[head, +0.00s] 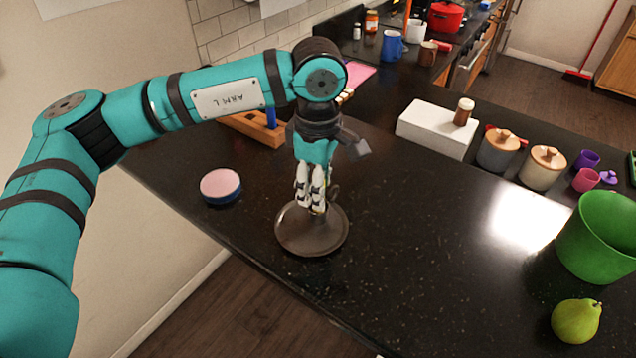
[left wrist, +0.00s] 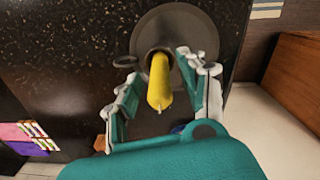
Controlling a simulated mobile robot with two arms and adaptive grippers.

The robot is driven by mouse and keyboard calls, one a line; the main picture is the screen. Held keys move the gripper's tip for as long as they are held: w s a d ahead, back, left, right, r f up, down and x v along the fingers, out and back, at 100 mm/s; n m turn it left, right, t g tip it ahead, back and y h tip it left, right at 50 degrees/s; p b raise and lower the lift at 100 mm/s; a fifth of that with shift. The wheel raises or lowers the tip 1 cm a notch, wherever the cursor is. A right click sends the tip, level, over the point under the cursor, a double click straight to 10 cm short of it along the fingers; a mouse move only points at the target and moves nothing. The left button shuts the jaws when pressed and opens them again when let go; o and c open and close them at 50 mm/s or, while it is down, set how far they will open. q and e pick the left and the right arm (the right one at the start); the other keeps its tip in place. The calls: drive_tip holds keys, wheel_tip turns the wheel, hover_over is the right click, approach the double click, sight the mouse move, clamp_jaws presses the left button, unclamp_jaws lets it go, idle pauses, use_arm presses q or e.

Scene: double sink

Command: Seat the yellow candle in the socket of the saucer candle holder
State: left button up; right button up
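The saucer candle holder (head: 302,238) is a dark round dish with a small side loop, flat on the black counter near its front edge. It also shows in the left wrist view (left wrist: 200,27). The yellow candle (left wrist: 159,82) points from the dish's middle toward the wrist camera, its lower end at the socket. How deep it sits I cannot tell. My left gripper (head: 312,207) points down over the holder and hides most of the candle in the head view. In the wrist view its fingers (left wrist: 157,62) stand apart on either side of the candle, with visible gaps. My right gripper is out of view.
A pink-topped round tin (head: 220,186) stands left of the holder. A wooden block (head: 258,129) lies behind my left arm. A white box (head: 437,129), canisters (head: 498,150), a green bucket (head: 600,237) and a pear (head: 576,321) are to the right. The counter right of the holder is clear.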

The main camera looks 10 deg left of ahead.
use_arm(q)
drive_tip(key=shift+r, duration=0.35)
wheel_tip(320, 180, up, 11)
drive_tip(key=b, duration=0.2)
drive_tip(key=shift+d+f+b, duration=0.1)
drive_tip(key=shift+f+b, duration=0.1)
drive_tip(key=shift+b, duration=0.2)
drive_tip(key=shift+r, duration=0.55)
